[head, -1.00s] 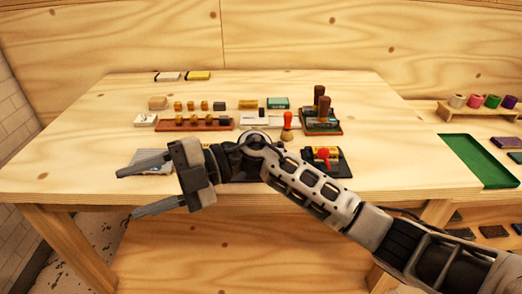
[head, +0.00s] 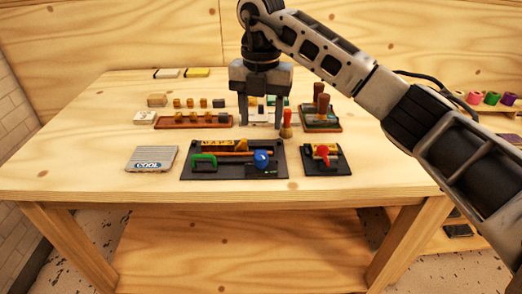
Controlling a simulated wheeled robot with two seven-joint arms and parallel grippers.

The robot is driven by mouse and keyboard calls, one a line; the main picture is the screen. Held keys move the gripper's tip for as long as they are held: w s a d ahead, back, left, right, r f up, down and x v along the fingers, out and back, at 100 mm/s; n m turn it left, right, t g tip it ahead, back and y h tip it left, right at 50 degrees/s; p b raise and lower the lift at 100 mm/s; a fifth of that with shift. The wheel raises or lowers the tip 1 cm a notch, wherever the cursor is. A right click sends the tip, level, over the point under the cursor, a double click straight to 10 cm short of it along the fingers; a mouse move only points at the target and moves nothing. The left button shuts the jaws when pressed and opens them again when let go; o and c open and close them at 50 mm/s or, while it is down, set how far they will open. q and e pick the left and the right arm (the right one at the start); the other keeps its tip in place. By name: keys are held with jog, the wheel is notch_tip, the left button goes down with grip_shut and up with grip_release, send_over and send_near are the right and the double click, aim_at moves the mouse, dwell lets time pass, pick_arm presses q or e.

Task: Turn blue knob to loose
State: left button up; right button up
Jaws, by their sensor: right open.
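The blue knob (head: 261,158) sits on the right part of a dark base plate (head: 222,172) near the front middle of the table. The same plate carries a green handle (head: 203,162) at its left and a yellow-and-brown bar along its back. My right gripper (head: 261,126) points down with its two fingers apart. In the picture it is just above and behind the knob, and nothing shows between its fingers except objects farther back. It does not appear to touch the knob. My left gripper is not in view.
A smaller dark plate with a red knob (head: 322,151) stands right of the blue knob's plate. A grey "COOL" block (head: 151,159) lies to the left. A red-handled brush (head: 287,124) is close beside my right finger. A wooden rack (head: 194,121) and stamps stand behind.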

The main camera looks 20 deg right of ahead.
aim_at(261, 155)
notch_tip(261, 155, down, 9)
jog(key=shift+f+p, duration=0.15)
jog(key=shift+p, duration=0.25)
jog(key=c, duration=1)
